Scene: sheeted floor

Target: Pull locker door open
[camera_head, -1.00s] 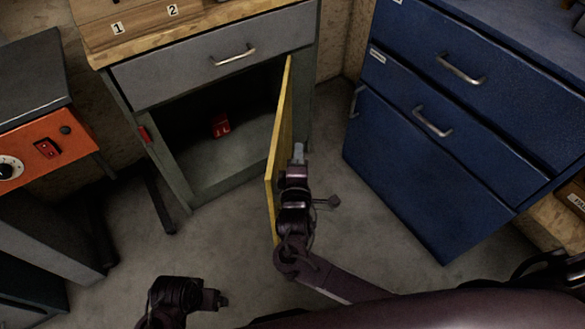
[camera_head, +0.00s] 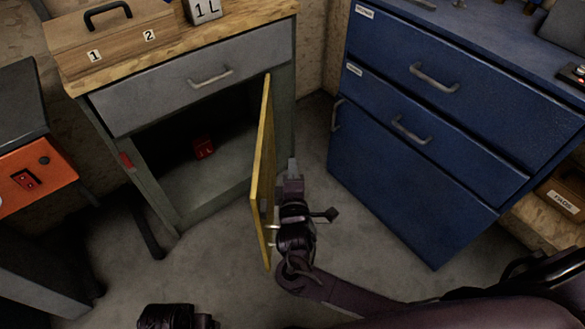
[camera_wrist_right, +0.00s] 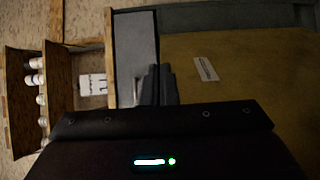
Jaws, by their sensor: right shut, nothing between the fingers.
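The locker door (camera_head: 262,165) stands wide open, seen nearly edge-on with a yellow edge, at the right side of the grey locker (camera_head: 180,222). The dark interior shows. My right gripper (camera_head: 292,163) is on the outer side of the door, shut and empty, close to its face; contact cannot be told. In the right wrist view, its shut fingers (camera_wrist_right: 159,84) appear in front of the olive door face (camera_wrist_right: 250,75), which carries a white label (camera_wrist_right: 206,69). My left gripper (camera_head: 205,321) is cut off at the bottom edge; its fingers do not show clearly.
A grey drawer (camera_head: 190,90) is shut above the opening. A blue cabinet (camera_head: 410,150) stands right of my right gripper. An orange-fronted unit (camera_head: 35,182) stands left. Floor between locker and blue cabinet is clear.

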